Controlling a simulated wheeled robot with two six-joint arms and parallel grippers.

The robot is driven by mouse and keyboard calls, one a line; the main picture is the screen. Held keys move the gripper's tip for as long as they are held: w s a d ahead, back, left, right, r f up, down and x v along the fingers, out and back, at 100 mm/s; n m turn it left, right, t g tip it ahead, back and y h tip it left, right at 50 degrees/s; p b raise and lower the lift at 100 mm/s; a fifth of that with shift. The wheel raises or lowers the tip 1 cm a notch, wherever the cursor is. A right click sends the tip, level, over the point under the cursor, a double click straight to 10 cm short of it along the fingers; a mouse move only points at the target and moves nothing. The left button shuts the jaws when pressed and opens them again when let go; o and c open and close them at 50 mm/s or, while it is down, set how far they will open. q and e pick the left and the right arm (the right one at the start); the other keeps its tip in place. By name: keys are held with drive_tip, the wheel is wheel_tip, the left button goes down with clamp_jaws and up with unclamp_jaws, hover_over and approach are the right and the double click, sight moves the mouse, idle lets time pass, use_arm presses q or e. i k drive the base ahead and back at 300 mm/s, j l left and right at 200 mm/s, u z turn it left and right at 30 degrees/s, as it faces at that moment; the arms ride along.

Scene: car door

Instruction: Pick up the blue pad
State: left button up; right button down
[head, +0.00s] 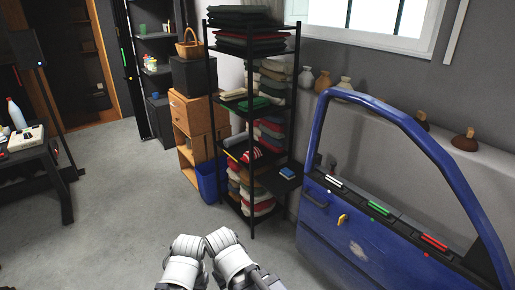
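A small blue pad (287,172) lies on a small black shelf (277,184) that juts out at the right side of the tall black rack, close to the blue car door. White links of my two arms show at the bottom centre of the head view, well in front of the pad and apart from it. I cannot make out the fingers of either gripper. Nothing is seen touching the pad.
The blue car door (324,222) stands at the right, with white, green and red bars on its ledge. The black rack (250,140) holds folded cloths. A blue bin (209,181) stands beside it. Grey floor (125,215) is free at left centre; a table (28,150) stands far left.

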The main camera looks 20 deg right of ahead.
sight(285, 172)
drive_tip(key=z, duration=1.05)
drive_tip(key=i+j, duration=0.35)
drive_tip(key=i, duration=0.15)
drive_tip(key=i+j, duration=0.35)
drive_tip(key=i, duration=0.2)
drive_tip(key=i+j, duration=0.75)
drive_tip(key=i, duration=0.3)
